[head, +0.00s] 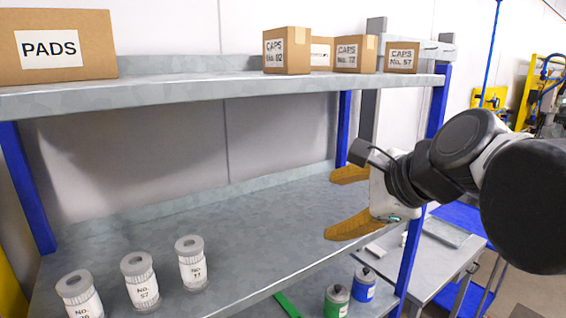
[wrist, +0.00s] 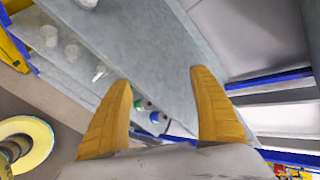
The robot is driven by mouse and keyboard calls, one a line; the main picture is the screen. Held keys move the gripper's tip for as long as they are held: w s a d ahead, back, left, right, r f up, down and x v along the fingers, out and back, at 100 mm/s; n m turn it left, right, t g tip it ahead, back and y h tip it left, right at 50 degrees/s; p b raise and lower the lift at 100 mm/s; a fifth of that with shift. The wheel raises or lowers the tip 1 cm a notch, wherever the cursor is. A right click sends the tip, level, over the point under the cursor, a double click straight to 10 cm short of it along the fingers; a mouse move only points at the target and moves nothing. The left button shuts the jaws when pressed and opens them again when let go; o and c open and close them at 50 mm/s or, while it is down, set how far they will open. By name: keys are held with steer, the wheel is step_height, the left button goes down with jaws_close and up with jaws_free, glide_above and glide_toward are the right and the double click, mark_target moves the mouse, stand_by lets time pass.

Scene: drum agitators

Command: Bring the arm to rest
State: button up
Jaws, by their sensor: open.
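My gripper (head: 340,203) is in the right half of the head view, with its two orange fingers spread apart and nothing between them. It points left, in front of the right end of the shelf unit, and looks to be above the lower shelf (head: 235,235) and below the upper one. My dark arm reaches in from the right edge. In the wrist view the open fingers (wrist: 163,95) frame the grey shelf surface (wrist: 150,45).
Labelled jars, including No. 57 (head: 139,281) and No. 77 (head: 191,263), stand at the lower shelf's front left. Cartons, including PADS (head: 52,46) and CAPS No. 82 (head: 286,51), sit on the upper shelf (head: 200,92). A blue post (head: 408,245) and grey side table (head: 440,262) are near my arm.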

steer(key=s+d+f+n+h+b, duration=0.1)
steer(key=s+d+f+n+b, duration=0.2)
steer(key=f, duration=1.3)
steer(key=s+d+f+n+g+h+b, duration=0.1)
steer(key=s+d+f+n+h+b, duration=0.1)
steer(key=s+f+n+b, duration=0.3)
steer(key=s+d+f+n+g+h+b, duration=0.1)
steer(key=s+d+f+n+b, duration=0.3)
steer(key=f, duration=2.3)
steer(key=n+h+b, duration=0.1)
steer(key=n+b, duration=0.4)
steer(key=b, duration=0.5)
steer(key=shift+d+n, duration=0.15)
steer(key=shift+n, duration=0.25)
